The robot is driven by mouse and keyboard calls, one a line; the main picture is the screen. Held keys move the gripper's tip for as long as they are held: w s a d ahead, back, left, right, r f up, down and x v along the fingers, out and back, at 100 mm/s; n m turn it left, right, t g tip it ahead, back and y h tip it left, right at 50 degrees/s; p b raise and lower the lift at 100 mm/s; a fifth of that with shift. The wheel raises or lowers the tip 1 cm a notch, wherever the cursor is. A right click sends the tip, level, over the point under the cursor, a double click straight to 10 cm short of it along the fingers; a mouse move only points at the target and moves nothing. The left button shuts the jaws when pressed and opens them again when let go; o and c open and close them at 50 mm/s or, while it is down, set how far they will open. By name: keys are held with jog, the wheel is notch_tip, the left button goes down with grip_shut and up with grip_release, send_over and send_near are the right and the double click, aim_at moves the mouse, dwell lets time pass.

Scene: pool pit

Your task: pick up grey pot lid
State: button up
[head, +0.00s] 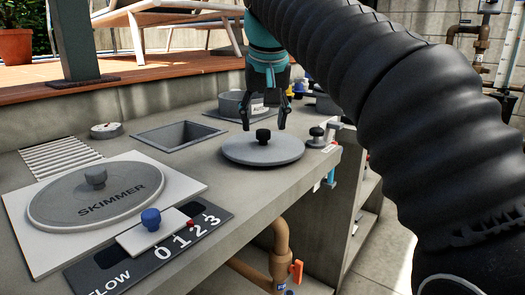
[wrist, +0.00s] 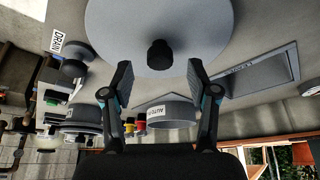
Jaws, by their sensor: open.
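The grey pot lid (head: 262,148) is a round grey disc with a black knob (head: 263,136). It lies flat on the concrete counter, near its right edge. In the wrist view the lid (wrist: 195,30) fills the top middle, and its knob (wrist: 160,53) shows between the finger lines, beyond the fingertips. My gripper (head: 264,116) is open and empty, pointing down above the lid, with a finger on each side of the knob in the head view. In the wrist view my gripper (wrist: 160,75) also shows spread fingers. I cannot tell whether the fingertips touch the lid.
A rectangular recess (head: 178,136) lies left of the lid. A round grey container (head: 236,104) stands behind it. A black-knobbed fitting (head: 316,134) is close on the right. The skimmer cover (head: 94,193) and flow slider plate (head: 155,232) are at the front left.

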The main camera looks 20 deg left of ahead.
aim_at(268, 131)
jog(key=x, duration=0.3)
jog(key=shift+r, duration=0.1)
grip_shut()
jog(key=shift+r, duration=0.1)
jog(key=shift+r, duration=0.55)
jog(key=r, duration=0.1)
jog(key=r+p, duration=0.1)
jog(key=d+r+p, duration=0.1)
jog(key=r, duration=0.1)
jog(key=shift+w, duration=0.25)
jog(key=w+d+r+p, duration=0.2)
jog(key=w+d+r, duration=0.3)
jog(key=d, duration=0.4)
jog(key=shift+r, duration=0.4)
jog(key=shift+d, duration=0.15)
